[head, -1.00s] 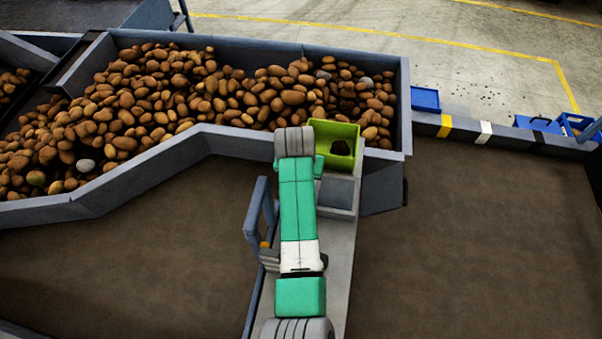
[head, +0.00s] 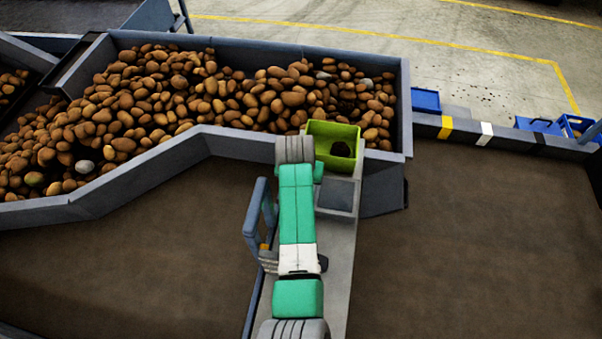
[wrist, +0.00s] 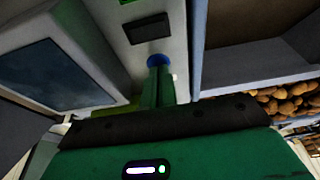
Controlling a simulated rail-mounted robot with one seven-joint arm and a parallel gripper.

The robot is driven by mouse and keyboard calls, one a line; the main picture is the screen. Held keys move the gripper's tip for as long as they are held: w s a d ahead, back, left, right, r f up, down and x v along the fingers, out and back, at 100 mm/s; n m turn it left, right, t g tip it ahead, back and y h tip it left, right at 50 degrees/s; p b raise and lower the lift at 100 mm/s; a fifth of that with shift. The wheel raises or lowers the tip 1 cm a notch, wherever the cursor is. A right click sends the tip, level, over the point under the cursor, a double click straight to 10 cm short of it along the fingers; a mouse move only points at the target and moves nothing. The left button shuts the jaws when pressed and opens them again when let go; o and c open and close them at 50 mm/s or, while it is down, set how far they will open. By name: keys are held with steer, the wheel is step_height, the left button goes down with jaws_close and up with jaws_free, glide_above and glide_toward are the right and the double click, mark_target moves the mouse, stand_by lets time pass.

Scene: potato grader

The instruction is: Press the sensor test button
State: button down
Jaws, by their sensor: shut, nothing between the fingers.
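A blue round button (wrist: 158,60) sits on a light grey panel (wrist: 172,40) below a small dark display in the wrist view. It is the only button I can make out, and no label on it is readable. My gripper (wrist: 158,72) shows as narrow green fingers, closed together with nothing between them. Their tips overlap the lower part of the button in this view; whether they touch it I cannot tell. In the head view my green and white arm reaches away over the ledge, and the gripper and button are hidden.
A dark screen (wrist: 55,75) stands left of the panel in the wrist view. In the head view a long hopper (head: 408,110) of potatoes lies beyond the arm. A lime-green bin (head: 318,128) sits right of my arm's far end. A grey-blue frame (head: 252,215) stands close left.

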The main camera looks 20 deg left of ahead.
steer(key=p+v, duration=0.2)
steer(key=w+p+v, duration=0.1)
steer(key=v, duration=0.2)
steer(key=shift+a+r+p, duration=0.15)
steer(key=shift+r+p, duration=0.05)
steer(key=shift+p, duration=0.2)
steer(key=v, duration=0.8)
steer(key=shift+r+b, duration=0.4)
steer(key=shift+r, duration=0.05)
steer(key=shift+r, duration=0.1)
steer(key=d+r+t+y+p, duration=0.15)
steer(key=r+t, duration=0.25)
steer(key=r, duration=0.6)
steer(key=w+d+r+t, duration=0.1)
steer(key=d+r+t, duration=0.25)
steer(key=r, duration=0.65)
steer(key=d+r+t+y, duration=0.15)
steer(key=r+t, duration=0.35)
steer(key=r, duration=0.5)
steer(key=s+d+r+m+t+h, duration=0.1)
steer(key=s+d+r+t, duration=0.3)
steer(key=s+r, duration=0.4)
steer(key=s+d+r+m+t+h, duration=0.1)
steer(key=s+d+r+t+h, duration=0.1)
steer(key=s+d+r+t, duration=0.3)
steer(key=s+d+r+p, duration=0.1)
steer(key=s+r, duration=0.3)
steer(key=r, duration=0.3)
steer(key=shift+d+r, duration=0.25)
steer(key=shift+r, duration=0.15)
